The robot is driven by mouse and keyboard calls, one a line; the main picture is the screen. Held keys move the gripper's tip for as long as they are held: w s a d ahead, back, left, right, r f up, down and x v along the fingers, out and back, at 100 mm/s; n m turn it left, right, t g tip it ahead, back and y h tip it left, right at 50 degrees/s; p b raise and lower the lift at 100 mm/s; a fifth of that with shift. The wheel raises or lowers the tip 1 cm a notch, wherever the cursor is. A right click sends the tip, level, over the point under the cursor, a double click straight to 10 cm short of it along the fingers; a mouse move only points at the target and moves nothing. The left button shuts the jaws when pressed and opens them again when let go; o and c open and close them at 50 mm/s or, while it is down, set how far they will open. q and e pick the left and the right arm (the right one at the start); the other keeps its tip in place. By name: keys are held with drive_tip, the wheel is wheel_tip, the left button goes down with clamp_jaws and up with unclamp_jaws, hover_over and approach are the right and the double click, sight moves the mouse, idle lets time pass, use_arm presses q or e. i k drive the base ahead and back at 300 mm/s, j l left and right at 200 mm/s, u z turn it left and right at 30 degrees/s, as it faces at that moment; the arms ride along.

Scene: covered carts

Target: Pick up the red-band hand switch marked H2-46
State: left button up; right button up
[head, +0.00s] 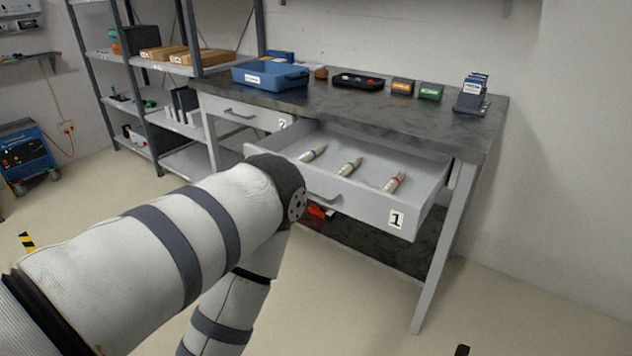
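The red-band hand switch (395,182) lies in the open drawer marked 1 (372,214), at its right side. It is pale and slim with a red band; any H2-46 marking is too small to read. A green-band hand switch (350,167) and a blue-band one (313,153) lie to its left in the same drawer. My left arm crosses the lower left and bends in front of the drawer's left end. Neither gripper can be made out. A small dark piece at the bottom edge is too cut off to identify.
The drawer juts out from the workbench (440,120). Drawer 2 (240,113) looks shut. Shelving stands left. Floor right of the bench is clear.

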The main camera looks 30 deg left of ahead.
sight(395, 180)
drive_tip(key=i+j+u, duration=0.1)
drive_tip(key=j, duration=0.3)
drive_tip(key=i+j+u, duration=0.15)
drive_tip(key=i+j, duration=0.15)
drive_tip(key=i+j+u, duration=0.1)
drive_tip(key=j, duration=0.3)
drive_tip(key=i, duration=0.1)
